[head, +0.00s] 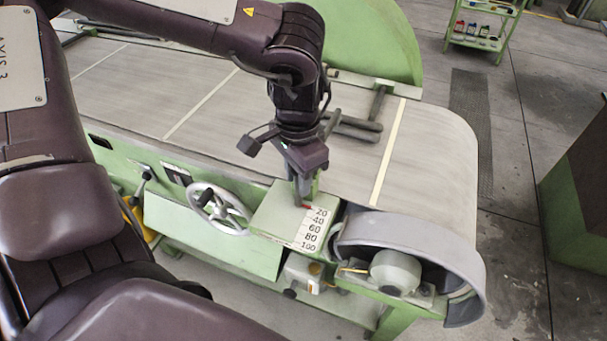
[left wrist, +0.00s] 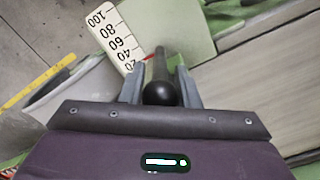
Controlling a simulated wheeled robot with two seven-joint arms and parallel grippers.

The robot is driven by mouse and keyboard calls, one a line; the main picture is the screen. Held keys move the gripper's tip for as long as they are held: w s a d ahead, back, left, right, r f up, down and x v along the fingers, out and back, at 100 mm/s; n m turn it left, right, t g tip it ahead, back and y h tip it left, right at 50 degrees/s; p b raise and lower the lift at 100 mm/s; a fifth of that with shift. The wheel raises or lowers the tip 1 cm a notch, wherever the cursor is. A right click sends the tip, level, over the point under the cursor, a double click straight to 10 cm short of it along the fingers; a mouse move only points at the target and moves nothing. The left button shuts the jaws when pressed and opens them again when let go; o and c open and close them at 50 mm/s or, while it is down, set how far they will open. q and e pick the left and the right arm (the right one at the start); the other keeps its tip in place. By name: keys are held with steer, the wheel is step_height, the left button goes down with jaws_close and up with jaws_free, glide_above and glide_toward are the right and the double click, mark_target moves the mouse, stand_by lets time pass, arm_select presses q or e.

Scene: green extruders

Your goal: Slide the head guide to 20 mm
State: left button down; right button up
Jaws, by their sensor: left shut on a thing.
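The head guide handle (left wrist: 160,66) is a dark rod with a round black knob (left wrist: 161,93). It lies between the fingers of my left gripper (left wrist: 159,82) in the left wrist view. In the head view my left gripper (head: 303,192) reaches down onto it and hides most of it. The gripper is shut on the handle. A white scale (head: 313,230) marked 20 to 100 lies beside it on a green housing (head: 272,213). A small red pointer (left wrist: 149,57) shows at the 20 end of the scale, by the 20 mark as far as I can tell. My right gripper is out of view.
A handwheel (head: 220,208) is left of the scale. A grey belt (head: 437,150) runs behind, with a curved grey guard (head: 410,238) around the roller end at right. Dark bars (head: 355,127) lie over the belt behind my gripper.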

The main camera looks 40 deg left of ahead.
arm_select(q)
steer(key=shift+w+r, duration=0.2)
steer(key=shift+w, duration=0.15)
steer(key=shift+s, duration=0.1)
steer(key=c, duration=1.2)
jaws_free()
steer(key=shift+a, duration=0.1)
steer(key=shift+o, duration=0.4)
steer(key=shift+f, duration=0.1)
steer(key=shift+r, duration=0.2)
step_height(320, 180, up, 6)
steer(key=shift+r+b, duration=0.2)
steer(key=shift+b, duration=0.2)
steer(key=shift+r, duration=0.5)
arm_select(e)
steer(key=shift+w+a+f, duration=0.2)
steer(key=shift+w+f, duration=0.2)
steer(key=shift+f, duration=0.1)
